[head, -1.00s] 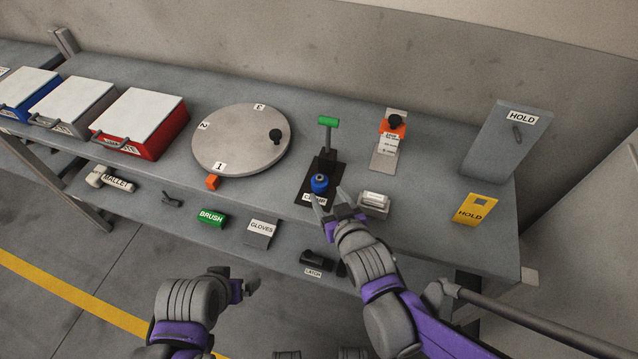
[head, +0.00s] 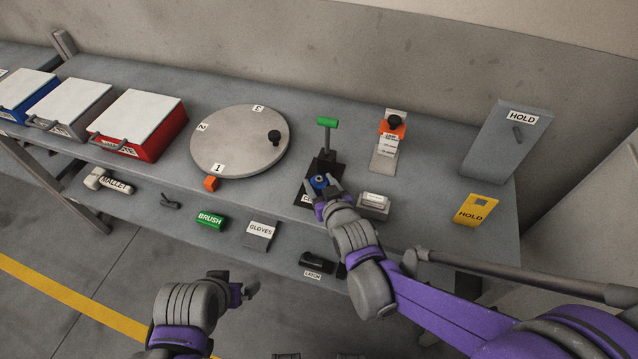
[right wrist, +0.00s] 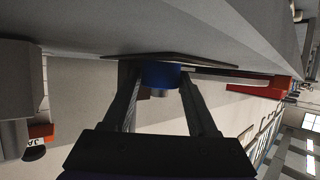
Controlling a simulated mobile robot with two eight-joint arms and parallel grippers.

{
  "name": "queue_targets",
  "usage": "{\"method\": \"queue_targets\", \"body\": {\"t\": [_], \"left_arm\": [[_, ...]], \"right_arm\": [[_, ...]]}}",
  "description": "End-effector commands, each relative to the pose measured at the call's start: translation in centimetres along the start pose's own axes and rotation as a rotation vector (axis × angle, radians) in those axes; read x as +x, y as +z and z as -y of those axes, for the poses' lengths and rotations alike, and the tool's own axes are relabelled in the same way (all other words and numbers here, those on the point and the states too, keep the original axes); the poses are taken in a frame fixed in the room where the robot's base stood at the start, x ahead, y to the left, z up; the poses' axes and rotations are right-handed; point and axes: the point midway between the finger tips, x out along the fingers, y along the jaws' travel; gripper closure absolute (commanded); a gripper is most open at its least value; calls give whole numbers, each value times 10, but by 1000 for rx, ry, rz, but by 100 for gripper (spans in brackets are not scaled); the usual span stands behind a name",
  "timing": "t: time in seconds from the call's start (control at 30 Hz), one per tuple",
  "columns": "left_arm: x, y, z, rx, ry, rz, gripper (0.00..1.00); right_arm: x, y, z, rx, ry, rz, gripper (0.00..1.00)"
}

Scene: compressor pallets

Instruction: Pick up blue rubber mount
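The blue rubber mount (head: 319,181) sits on the black base plate of the clamp (head: 327,165), which has a green-topped handle. My right gripper (head: 321,188) is at the mount, with one finger on each side. In the right wrist view, the blue mount (right wrist: 161,76) shows between the two spread fingertips of my right gripper (right wrist: 160,72). The fingers look open around it; whether either touches it is unclear. My left gripper (head: 245,288) is low in the head view, away from the bench, its fingers too unclear to read.
Right of the clamp are a small grey block (head: 374,203) and an orange-topped stand (head: 387,148). A round turntable (head: 240,150) is to the left.

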Motion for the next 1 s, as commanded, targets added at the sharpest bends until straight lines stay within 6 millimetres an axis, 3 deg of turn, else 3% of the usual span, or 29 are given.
{"method": "queue_targets", "body": {"t": [0.03,0.3,0.67,1.0], "left_arm": [[0,0,0,0,0,0,0],[0,0,0,0,0,0,0],[-2,-1,0,0,0,-1,0],[-12,-8,0,0,0,-5,0]], "right_arm": [[0,0,0,0,0,0,53],[0,0,0,0,0,0,100],[-3,-6,0,0,0,0,100],[-21,-49,0,0,-1,0,100]]}}
